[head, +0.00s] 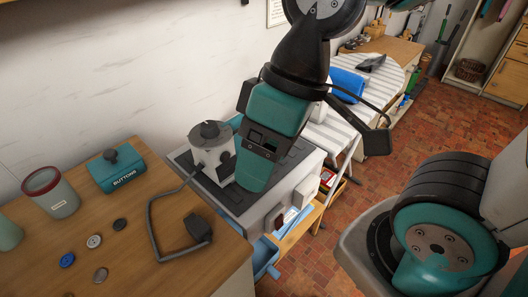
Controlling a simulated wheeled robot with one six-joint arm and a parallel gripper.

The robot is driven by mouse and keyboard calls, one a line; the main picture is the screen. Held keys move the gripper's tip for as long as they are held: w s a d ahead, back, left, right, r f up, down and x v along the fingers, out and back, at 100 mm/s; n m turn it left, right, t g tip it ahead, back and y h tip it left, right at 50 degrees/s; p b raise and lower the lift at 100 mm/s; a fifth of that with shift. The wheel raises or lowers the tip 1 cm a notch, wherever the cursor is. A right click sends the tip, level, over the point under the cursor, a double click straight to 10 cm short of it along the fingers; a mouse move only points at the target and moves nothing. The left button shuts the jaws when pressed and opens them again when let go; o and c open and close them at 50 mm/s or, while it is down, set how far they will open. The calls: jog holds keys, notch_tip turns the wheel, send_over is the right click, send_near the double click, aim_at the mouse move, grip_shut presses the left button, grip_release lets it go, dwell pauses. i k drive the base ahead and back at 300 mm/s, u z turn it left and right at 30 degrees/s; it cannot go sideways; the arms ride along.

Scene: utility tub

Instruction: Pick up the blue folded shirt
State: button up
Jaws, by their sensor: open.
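A bright blue folded cloth (346,83), which looks like the blue folded shirt, lies on the striped ironing board (378,92) beyond my arm. Its left part is close to my arm's outline in the picture. My gripper (255,172) hangs down over the grey-topped white unit (302,162), in front and to the left of the cloth. It is open and apart from the cloth. Its fingertips are hard to make out from this side, and I see nothing held in it.
A grey-white canister (211,150) with a dark lid stands beside my gripper. The wooden table (140,235) at left holds a teal buttons box (118,171), a red-rimmed cup (52,194), loose buttons and a cable. A dark object (371,63) sits behind the cloth. Brick floor is open at right.

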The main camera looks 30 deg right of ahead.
aim_at(353, 82)
jog(key=u, duration=0.05)
jog(key=k, duration=0.3)
jog(key=z, duration=1.15)
jog(key=i, duration=1.05)
jog(key=z, duration=0.25)
